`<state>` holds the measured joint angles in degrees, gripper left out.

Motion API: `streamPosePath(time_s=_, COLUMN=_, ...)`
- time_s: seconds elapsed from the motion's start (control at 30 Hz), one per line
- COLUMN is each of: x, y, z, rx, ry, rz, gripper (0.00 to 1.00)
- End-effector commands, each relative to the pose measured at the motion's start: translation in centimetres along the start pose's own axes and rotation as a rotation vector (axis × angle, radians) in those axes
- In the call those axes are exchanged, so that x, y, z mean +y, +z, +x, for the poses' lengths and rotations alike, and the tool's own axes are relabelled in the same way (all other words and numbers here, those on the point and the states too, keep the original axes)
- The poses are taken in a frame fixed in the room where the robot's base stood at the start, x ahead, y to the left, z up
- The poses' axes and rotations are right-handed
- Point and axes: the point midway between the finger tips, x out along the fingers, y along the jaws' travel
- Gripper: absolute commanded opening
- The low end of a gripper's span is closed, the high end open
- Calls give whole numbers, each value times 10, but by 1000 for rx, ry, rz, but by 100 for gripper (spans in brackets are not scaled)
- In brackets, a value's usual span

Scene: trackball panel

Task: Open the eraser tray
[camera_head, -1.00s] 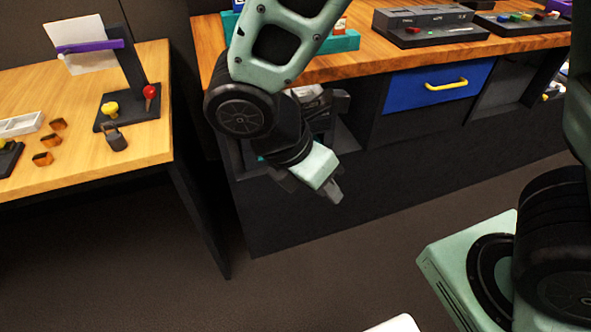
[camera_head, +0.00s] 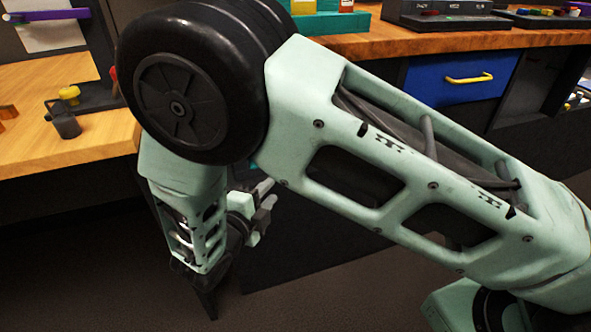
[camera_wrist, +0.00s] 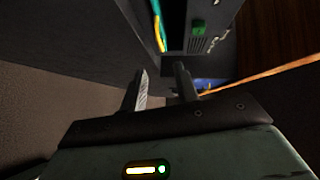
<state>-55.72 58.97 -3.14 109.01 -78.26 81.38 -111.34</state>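A blue drawer front (camera_head: 430,82) with a yellow bar handle (camera_head: 469,78) sits under the wooden bench top at the right and looks shut. No label shows, so I cannot tell whether it is the eraser tray. My gripper (camera_head: 266,205) hangs low before the bench's dark left end, well left of the drawer and partly hidden by my arm. In the wrist view my gripper (camera_wrist: 160,85) has its two fingers apart with nothing between them. A small blue patch (camera_wrist: 208,84) beyond the right finger may be the drawer.
The bench top (camera_head: 385,42) carries a teal holder (camera_head: 325,22) and a dark device (camera_head: 445,12). A lighter wooden table (camera_head: 60,135) with a dark stand is at the left. The wrist view shows a grey box with a green button (camera_wrist: 198,27). Floor is clear in front.

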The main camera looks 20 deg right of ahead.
Motion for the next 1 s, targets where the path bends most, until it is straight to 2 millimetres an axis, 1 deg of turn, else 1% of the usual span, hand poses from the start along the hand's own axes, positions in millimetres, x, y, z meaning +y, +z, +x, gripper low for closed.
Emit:
streamPosePath(time_s=0.03, x=2, y=0, z=13, rx=4, ry=1, rz=1, gripper=30)
streamPosePath(time_s=0.3, x=3, y=-1, z=70, rx=5, ry=2, rz=3, gripper=30)
streamPosePath(time_s=0.5, x=3, y=-1, z=108, rx=5, ry=2, rz=3, gripper=30)
streamPosePath(time_s=0.6, x=3, y=-1, z=123, rx=3, ry=3, rz=4, gripper=30)
streamPosePath(time_s=0.7, x=2, y=0, z=133, rx=3, ry=3, rz=4, gripper=30)
streamPosePath(time_s=0.8, x=1, y=0, z=138, rx=1, ry=3, rz=3, gripper=30)
streamPosePath(time_s=1.0, x=0, y=0, z=141, rx=1, ry=3, rz=3, gripper=30)
